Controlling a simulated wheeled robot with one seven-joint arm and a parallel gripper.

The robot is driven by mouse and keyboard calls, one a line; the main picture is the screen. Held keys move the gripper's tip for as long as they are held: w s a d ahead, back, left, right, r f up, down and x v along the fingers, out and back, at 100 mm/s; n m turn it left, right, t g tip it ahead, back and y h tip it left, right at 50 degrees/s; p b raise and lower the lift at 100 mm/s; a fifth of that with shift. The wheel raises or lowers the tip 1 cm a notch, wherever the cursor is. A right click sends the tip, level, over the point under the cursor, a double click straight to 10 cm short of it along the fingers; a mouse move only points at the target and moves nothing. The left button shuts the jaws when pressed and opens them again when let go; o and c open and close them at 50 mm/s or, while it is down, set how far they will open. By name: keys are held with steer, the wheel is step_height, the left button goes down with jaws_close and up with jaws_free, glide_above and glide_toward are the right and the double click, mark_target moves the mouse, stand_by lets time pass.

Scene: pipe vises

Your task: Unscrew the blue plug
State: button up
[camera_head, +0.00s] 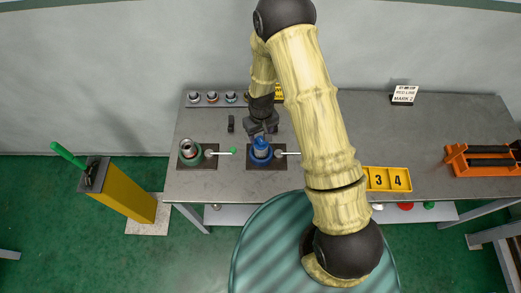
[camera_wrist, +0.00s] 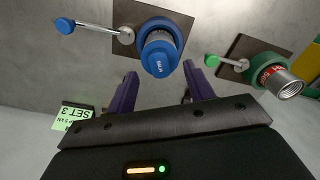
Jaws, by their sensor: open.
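The blue plug (camera_wrist: 160,58) sits on the end of a silver pipe held in the blue pipe vise (camera_wrist: 172,25). My gripper (camera_head: 262,130) is just behind and above the plug. In the wrist view, the two purple fingers of my gripper (camera_wrist: 160,70) are spread apart, with the plug in line with the gap. I cannot tell whether the plug is within the fingers' depth; neither finger visibly touches it.
A green vise (camera_head: 188,157) with an open silver pipe stands left of the blue one. A row of fittings (camera_head: 215,98) lines the back edge. A yellow numbered tray (camera_head: 388,180) and orange rack (camera_head: 485,158) are right.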

steer(key=n, duration=0.3)
steer(key=shift+n, duration=0.3)
steer(key=n, duration=0.3)
steer(key=shift+n, duration=0.4)
steer(key=shift+f+b, duration=1.05)
steer(key=shift+f, duration=0.1)
